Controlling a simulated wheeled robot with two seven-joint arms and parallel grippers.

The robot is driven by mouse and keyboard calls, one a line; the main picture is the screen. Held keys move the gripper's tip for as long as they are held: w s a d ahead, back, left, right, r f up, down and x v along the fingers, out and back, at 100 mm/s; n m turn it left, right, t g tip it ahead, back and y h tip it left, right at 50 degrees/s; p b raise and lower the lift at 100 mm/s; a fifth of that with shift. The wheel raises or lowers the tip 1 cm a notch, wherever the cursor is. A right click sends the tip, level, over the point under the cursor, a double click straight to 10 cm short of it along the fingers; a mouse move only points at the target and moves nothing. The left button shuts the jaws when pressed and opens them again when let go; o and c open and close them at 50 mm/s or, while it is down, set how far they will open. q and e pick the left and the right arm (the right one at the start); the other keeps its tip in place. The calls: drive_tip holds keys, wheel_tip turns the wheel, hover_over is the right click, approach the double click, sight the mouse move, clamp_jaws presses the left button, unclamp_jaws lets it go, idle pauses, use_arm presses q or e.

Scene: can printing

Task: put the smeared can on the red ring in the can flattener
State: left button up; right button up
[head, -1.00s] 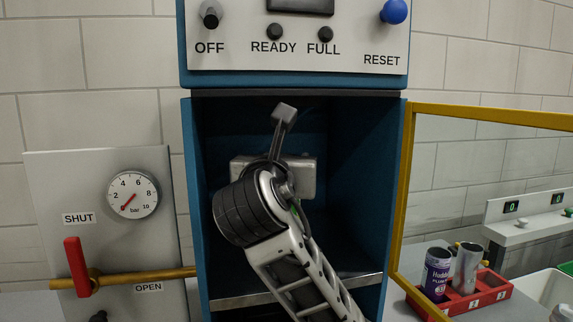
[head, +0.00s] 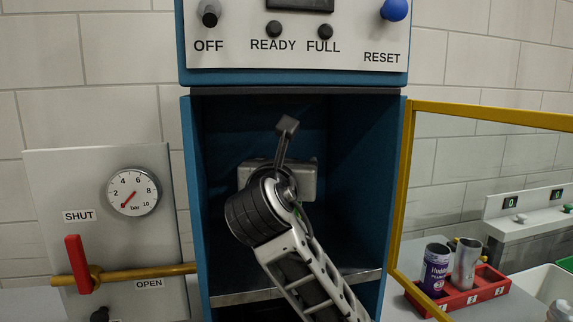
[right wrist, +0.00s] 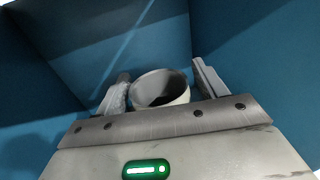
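The can flattener is the blue cabinet with its chamber open (head: 350,150). My right arm reaches into it, and my right gripper (right wrist: 160,90) shows in the right wrist view with a finger on each side of an open-topped pale can (right wrist: 175,99). Both fingers appear to be against the can; its inside is dark, and no smear can be made out. In the head view my right wrist hides the fingers and the can. The red ring shows in neither view. My left gripper is out of view.
A yellow-framed door (head: 405,190) stands open on the right. Beyond it a red rack (head: 462,300) holds a purple labelled can (head: 435,270) and a plain silver can (head: 466,264). On the left a panel has a gauge (head: 133,192) and a red-handled lever (head: 77,264).

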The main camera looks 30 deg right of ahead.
drive_tip(key=b+v, duration=0.1)
drive_tip(key=v, duration=1.1)
drive_tip(key=shift+r, duration=0.2)
